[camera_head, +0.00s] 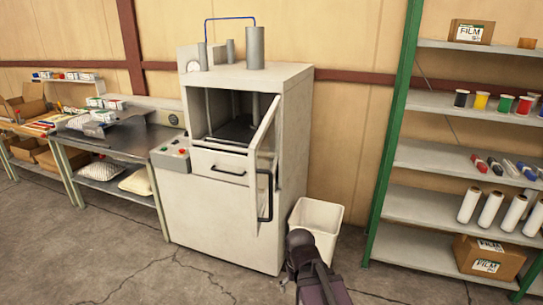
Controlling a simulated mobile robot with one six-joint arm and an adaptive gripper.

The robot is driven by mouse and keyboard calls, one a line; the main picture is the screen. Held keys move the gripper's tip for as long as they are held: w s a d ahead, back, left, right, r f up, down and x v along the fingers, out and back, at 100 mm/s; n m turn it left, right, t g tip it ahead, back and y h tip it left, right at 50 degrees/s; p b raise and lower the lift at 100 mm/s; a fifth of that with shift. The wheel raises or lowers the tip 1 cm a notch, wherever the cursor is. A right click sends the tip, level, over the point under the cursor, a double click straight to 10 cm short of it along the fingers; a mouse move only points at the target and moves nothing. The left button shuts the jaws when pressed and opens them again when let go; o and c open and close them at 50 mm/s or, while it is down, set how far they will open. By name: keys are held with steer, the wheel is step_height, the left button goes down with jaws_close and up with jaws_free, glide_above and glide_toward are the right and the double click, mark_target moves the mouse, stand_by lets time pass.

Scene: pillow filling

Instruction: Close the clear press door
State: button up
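The white press cabinet (206,215) stands in the middle of the view, with an open chamber and a dark plate (236,132) inside. Its clear press door (264,137) is hinged on the right and swung outward, seen nearly edge-on. A black vertical handle (269,195) is on the door. My gripper (291,277) is low in the view, in front of the bin and below and right of the handle, apart from the door. Its fingers are mostly hidden by my dark arm, so I cannot tell whether it is open.
A white bin (317,222) stands on the floor right of the press. A green-framed shelf (428,157) with spools, rolls and boxes is at the right. A control box (171,155) and a workbench (110,143) are at the left. The floor in front is clear.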

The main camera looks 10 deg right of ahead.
steer(key=shift+w+r, duration=0.1)
steer(key=shift+r, duration=0.05)
steer(key=c, duration=0.7)
steer(key=shift+w+r+m+p, duration=0.15)
steer(key=shift+r+m+p, duration=0.15)
steer(key=shift+p, duration=0.15)
steer(key=c, duration=0.3)
steer(key=shift+w+d+r+p, duration=0.1)
steer(key=shift+w+r+p, duration=0.2)
steer(key=shift+r+p, duration=0.1)
jaws_close()
steer(key=w+d+r+m+y+p, duration=0.3)
steer(key=r+m+p, duration=0.3)
steer(key=r, duration=0.2)
steer(key=w+d+r+m+y+p, duration=0.2)
steer(key=w+r+m+p, duration=0.4)
steer(key=r, duration=0.3)
steer(key=w+d+r+m+t+y+p, duration=0.1)
steer(key=w+d+r+m+y+p, duration=0.2)
steer(key=r+m+p, duration=0.3)
step_height(320, 180, up, 3)
steer(key=shift+w+d+f+m+y+p, duration=0.1)
steer(key=shift+w+d+m+y+p, duration=0.35)
steer(key=shift+w+p, duration=0.6)
steer(key=shift+s+a, duration=0.1)
steer(key=shift+s, duration=0.1)
